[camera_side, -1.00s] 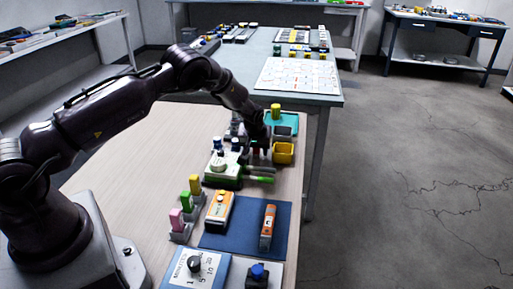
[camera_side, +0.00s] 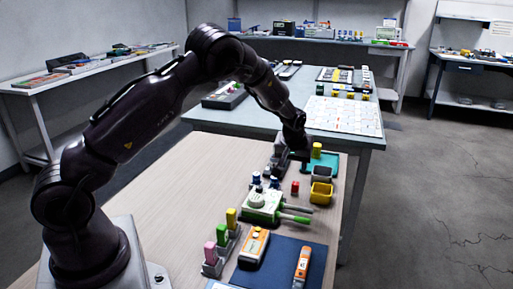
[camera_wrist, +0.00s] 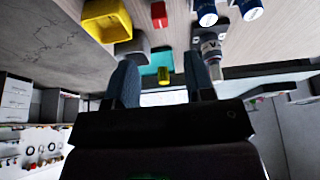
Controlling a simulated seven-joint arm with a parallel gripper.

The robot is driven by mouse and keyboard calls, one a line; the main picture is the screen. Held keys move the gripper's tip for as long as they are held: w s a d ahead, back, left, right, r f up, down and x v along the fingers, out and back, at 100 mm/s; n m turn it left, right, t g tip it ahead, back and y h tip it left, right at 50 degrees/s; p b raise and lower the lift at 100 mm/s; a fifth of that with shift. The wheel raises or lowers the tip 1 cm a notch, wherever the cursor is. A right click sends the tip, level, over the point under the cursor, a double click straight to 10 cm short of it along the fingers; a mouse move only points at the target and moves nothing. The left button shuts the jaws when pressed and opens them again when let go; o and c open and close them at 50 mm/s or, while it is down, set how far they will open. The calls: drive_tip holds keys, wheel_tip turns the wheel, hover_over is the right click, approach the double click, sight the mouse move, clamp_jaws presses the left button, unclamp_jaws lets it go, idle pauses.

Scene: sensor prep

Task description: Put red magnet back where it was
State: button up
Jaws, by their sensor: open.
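The red magnet (camera_side: 295,187) is a small red block on the wooden table, left of the yellow bin (camera_side: 321,193) in the side view. In the wrist view the red magnet (camera_wrist: 159,14) shows at the top, apart from my fingers. My gripper (camera_side: 298,152) is raised beyond it, near the teal tray (camera_side: 324,163). In the wrist view my gripper (camera_wrist: 162,78) has its two fingers spread with nothing held between them.
A grey bin (camera_side: 321,173) stands behind the yellow one. Blue-topped pieces (camera_side: 265,180) and a green-and-white device (camera_side: 262,206) are close to the magnet. A yellow-topped piece (camera_side: 316,150) stands at the teal tray. Bare wood lies left of these.

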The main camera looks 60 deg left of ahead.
drive_tip(key=s+d+r+m+t+h, duration=0.1)
drive_tip(key=s+d+r, duration=0.25)
drive_tip(key=r, duration=0.35)
drive_tip(key=s+d+r+m+h, duration=0.1)
drive_tip(key=s+d+r+m, duration=0.15)
drive_tip(key=s+r, duration=0.3)
drive_tip(key=s+d+r+t+h, duration=0.1)
drive_tip(key=s+d+r, duration=0.3)
drive_tip(key=r, duration=0.3)
drive_tip(key=s+d+r+m, duration=0.1)
drive_tip(key=s+d+m, duration=0.1)
drive_tip(key=s, duration=0.7)
drive_tip(key=s+d+r+m, duration=0.2)
drive_tip(key=s+d+m, duration=0.1)
drive_tip(key=s, duration=0.6)
drive_tip(key=shift+s+d+r, duration=0.15)
drive_tip(key=shift+s+d, duration=0.1)
drive_tip(key=shift+d, duration=0.35)
